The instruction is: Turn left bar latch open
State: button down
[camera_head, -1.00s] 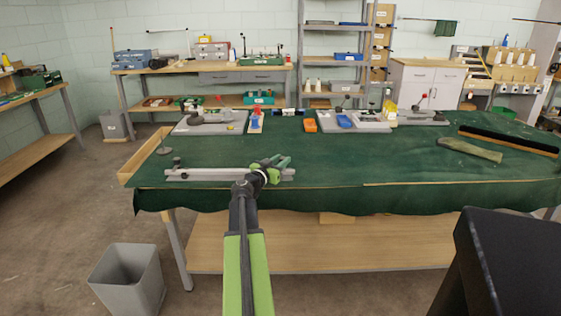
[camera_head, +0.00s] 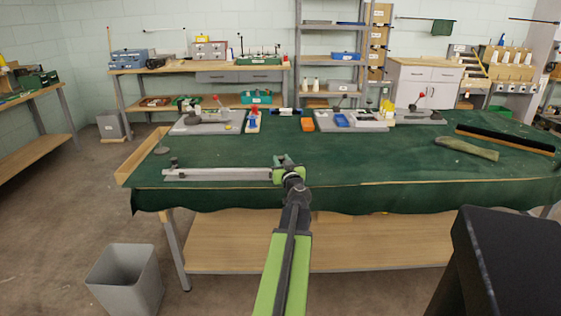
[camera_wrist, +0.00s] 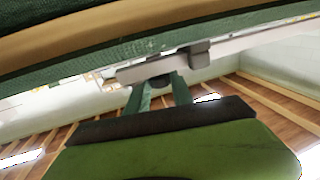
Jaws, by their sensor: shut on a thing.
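A grey metal bar (camera_head: 215,174) lies along the front left of the green-covered table. It also shows in the wrist view (camera_wrist: 228,48), with a grey block (camera_wrist: 194,55) on it. My gripper (camera_head: 282,167) is at the bar's right end and hides that end in the head view. In the wrist view my gripper's green fingers (camera_wrist: 162,92) are shut on a small dark grey piece (camera_wrist: 162,79) against the bar, which looks like the latch. Its turn angle cannot be told.
The green table (camera_head: 330,160) is clear around the bar. Grey fixtures (camera_head: 207,122) stand along its back edge. A grey bin (camera_head: 125,280) stands on the floor.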

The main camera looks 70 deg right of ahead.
jog(key=n+t+y, duration=0.1)
jog(key=t+y, duration=0.1)
jog(key=n+t+y, duration=0.2)
jog(key=d+n+t+y, duration=0.1)
jog(key=n+y, duration=0.1)
jog(key=shift+s+t, duration=0.25)
jog(key=shift+t, duration=0.15)
jog(key=shift+d+n+t+y, duration=0.1)
jog(key=shift+n+t+y, duration=0.8)
jog(key=shift+n+y, duration=1.15)
jog(key=shift+y, duration=0.55)
jog(key=c, duration=1.1)
grip_release()
jog(key=v, duration=1.7)
jog(key=shift+s+f, duration=0.15)
jog(key=shift+s, duration=0.1)
